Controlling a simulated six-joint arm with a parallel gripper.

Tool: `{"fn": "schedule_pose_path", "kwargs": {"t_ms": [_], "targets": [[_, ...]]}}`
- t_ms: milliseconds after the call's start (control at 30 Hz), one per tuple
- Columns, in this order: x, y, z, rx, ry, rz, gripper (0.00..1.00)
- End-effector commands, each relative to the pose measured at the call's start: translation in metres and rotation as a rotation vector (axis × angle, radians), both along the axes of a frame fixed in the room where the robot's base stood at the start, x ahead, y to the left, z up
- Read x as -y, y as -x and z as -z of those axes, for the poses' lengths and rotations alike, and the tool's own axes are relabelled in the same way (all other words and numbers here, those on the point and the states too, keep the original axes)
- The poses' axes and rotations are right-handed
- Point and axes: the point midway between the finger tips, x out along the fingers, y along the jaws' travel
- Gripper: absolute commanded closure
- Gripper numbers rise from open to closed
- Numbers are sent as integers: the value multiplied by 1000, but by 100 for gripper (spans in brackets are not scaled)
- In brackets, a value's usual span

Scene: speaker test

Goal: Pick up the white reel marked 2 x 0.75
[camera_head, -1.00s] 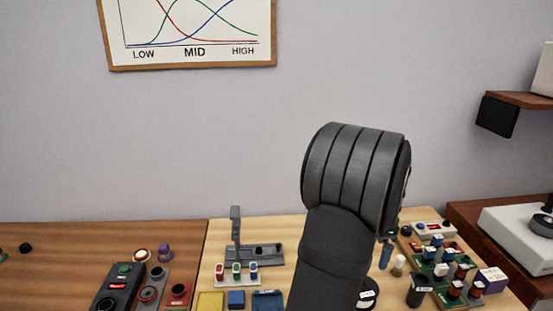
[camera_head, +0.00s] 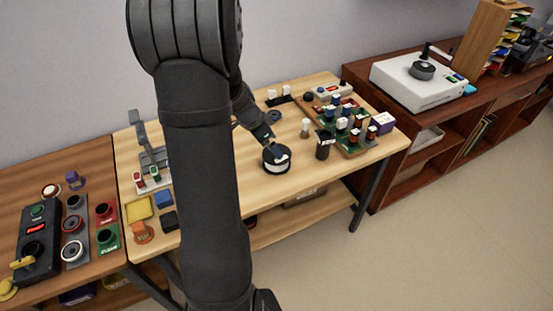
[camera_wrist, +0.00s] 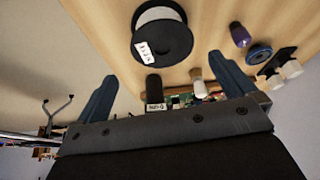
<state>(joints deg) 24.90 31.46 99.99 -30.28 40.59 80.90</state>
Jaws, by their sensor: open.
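A reel with black flanges and white winding (camera_head: 276,160) is on the light wooden table, right of my arm in the head view. It also shows at the top of the wrist view (camera_wrist: 160,33), with a small white label on its flange; I cannot read the label surely. My gripper (camera_head: 269,140) is close to the reel in the head view; whether it touches is unclear. In the wrist view my gripper (camera_wrist: 162,66) has its two blue fingers wide apart with nothing held between them. The reel lies beyond the fingertips there.
A black labelled cylinder (camera_head: 324,147) and a cream bottle (camera_head: 305,128) stand right of the reel. A green board with several parts (camera_head: 350,125) lies behind them. A dark blue ring (camera_wrist: 259,53) and white pieces (camera_wrist: 285,72) are nearby. Bare table lies in front of the reel.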

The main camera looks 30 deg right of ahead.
Motion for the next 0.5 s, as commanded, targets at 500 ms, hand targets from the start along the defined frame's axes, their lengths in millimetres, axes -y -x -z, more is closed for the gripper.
{"fn": "schedule_pose_path", "kwargs": {"t_ms": [500], "targets": [[22, -3, 52, -2, -1, 2, 0]]}}
